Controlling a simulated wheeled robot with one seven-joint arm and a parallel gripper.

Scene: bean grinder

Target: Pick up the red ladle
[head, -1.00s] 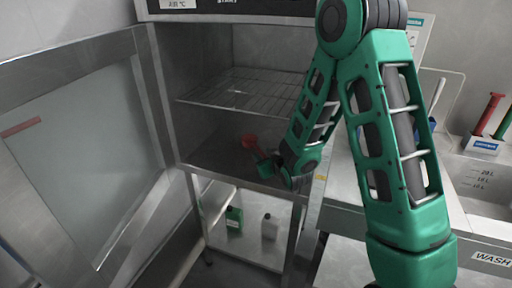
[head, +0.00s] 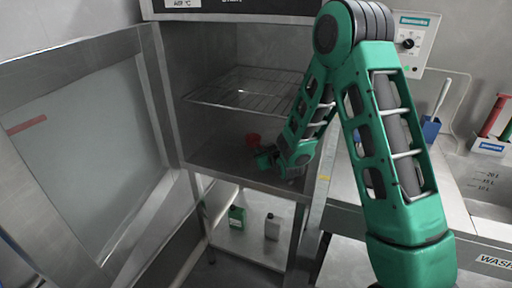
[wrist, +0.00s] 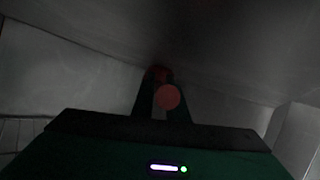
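The red ladle (head: 253,139) is inside the open cabinet, low down near its floor, in the head view. My gripper (head: 265,158) is at the ladle, reaching in from the right, and hides part of it. In the wrist view the two dark fingers (wrist: 163,100) are close together with the red ladle (wrist: 168,97) between them. A round red end faces the camera, and another red part shows just beyond the fingertips. The gripper looks shut on the ladle. The wrist view is dark, so the exact contact is hard to see.
A wire rack (head: 240,88) spans the cabinet above my gripper. The glass door (head: 85,150) stands open at left. Bottles (head: 272,227) stand on a shelf below. A counter (head: 345,190) and sink (head: 490,185) are at right.

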